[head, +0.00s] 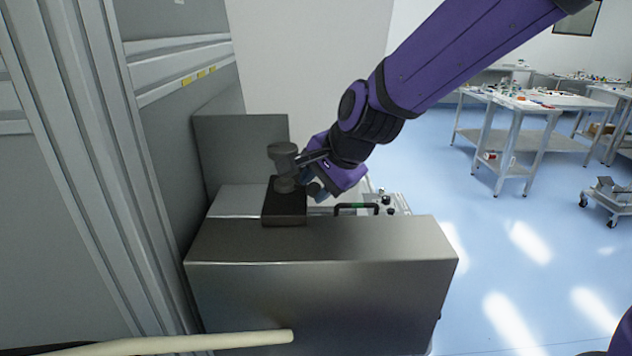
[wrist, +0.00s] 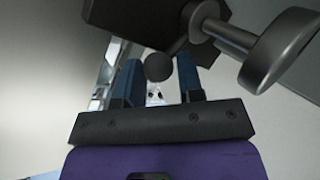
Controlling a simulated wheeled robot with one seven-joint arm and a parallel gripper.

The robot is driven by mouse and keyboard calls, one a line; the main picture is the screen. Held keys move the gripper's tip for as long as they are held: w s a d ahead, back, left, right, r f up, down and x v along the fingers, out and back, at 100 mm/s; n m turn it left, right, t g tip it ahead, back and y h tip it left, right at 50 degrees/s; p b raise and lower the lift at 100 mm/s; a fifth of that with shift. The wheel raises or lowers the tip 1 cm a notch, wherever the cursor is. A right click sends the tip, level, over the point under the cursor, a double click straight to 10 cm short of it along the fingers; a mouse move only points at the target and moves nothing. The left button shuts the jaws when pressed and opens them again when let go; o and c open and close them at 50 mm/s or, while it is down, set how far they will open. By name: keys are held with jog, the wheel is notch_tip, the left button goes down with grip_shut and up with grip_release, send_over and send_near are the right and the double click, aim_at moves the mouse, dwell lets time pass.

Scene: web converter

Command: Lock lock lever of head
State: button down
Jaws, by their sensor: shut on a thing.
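The head is a dark block with a grey round knob on top (head: 284,165); it stands on the grey metal machine. In the wrist view the dark block (wrist: 150,18) and the knob (wrist: 280,50) fill the top and right. The lock lever shows as a dark ball end (wrist: 159,67) with a short thin rod running up toward the block. My gripper (wrist: 159,70) has its two blue fingers on either side of the ball, shut on it. In the head view my gripper (head: 316,188) is just right of the block; the lever is mostly hidden there.
The grey machine housing (head: 320,240) lies in front of and below my gripper. A tall grey cabinet (head: 165,150) stands close on the left. A panel with a black handle (head: 356,208) is at right. Open blue floor and workbenches (head: 530,105) lie further right.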

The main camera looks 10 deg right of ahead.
jog(key=shift+s+f, duration=0.25)
jog(key=shift+f, duration=0.1)
jog(key=c, duration=0.8)
grip_release()
jog(key=shift+w, duration=0.1)
jog(key=shift+r, duration=0.1)
jog(key=v, duration=1)
jog(key=shift+r, duration=0.4)
